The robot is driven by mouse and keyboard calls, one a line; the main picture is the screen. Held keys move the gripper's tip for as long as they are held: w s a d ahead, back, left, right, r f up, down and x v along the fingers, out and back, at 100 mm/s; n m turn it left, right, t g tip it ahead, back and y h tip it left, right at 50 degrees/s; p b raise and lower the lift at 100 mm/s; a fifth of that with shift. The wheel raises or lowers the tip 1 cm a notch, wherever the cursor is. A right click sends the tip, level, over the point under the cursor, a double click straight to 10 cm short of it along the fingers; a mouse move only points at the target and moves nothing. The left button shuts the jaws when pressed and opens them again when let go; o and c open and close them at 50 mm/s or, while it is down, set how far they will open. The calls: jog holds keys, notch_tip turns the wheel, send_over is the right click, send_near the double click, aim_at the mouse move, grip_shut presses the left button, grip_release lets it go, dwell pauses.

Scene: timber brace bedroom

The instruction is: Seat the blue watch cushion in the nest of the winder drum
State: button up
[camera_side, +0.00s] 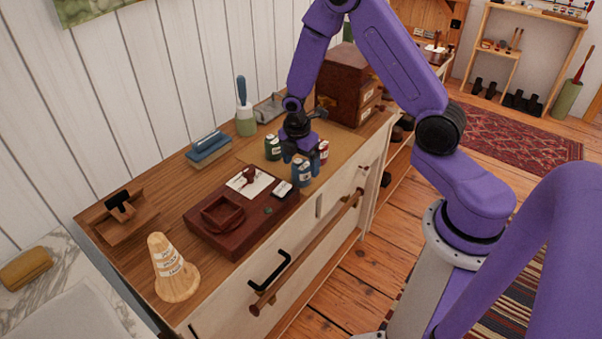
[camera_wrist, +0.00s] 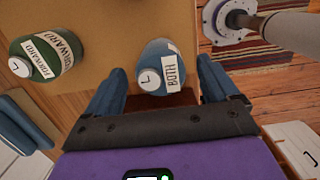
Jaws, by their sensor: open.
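The blue watch cushion (camera_side: 303,172), labelled BOTH, stands upright near the front edge of a tan mat. In the wrist view the blue cushion (camera_wrist: 152,57) lies between the spread finger ends. My gripper (camera_side: 300,155) is open and low beside the cushion; its fingers also show in the wrist view (camera_wrist: 161,82). Contact cannot be told. The winder (camera_side: 246,237) is a dark red-brown box left of the cushion, with a square raised nest (camera_side: 222,212) that looks empty. A white card with a dark red knob-like piece lies on its far part.
A green cushion (camera_side: 272,148), labelled FORWARD (camera_wrist: 45,58), and a red cushion (camera_side: 324,151) stand close by. A wooden cone (camera_side: 172,270), a wooden stand (camera_side: 120,214), a blue block (camera_side: 208,149) and a dark chest (camera_side: 346,85) occupy the dresser top.

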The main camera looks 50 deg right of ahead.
jog(key=shift+f, duration=0.75)
jog(key=c, duration=1.2)
jog(key=shift+r, duration=0.15)
jog(key=shift+r, duration=0.5)
jog(key=s+a+r, duration=0.2)
jog(key=s+r, duration=0.9)
jog(key=s, duration=0.2)
jog(key=shift+s+r, duration=0.35)
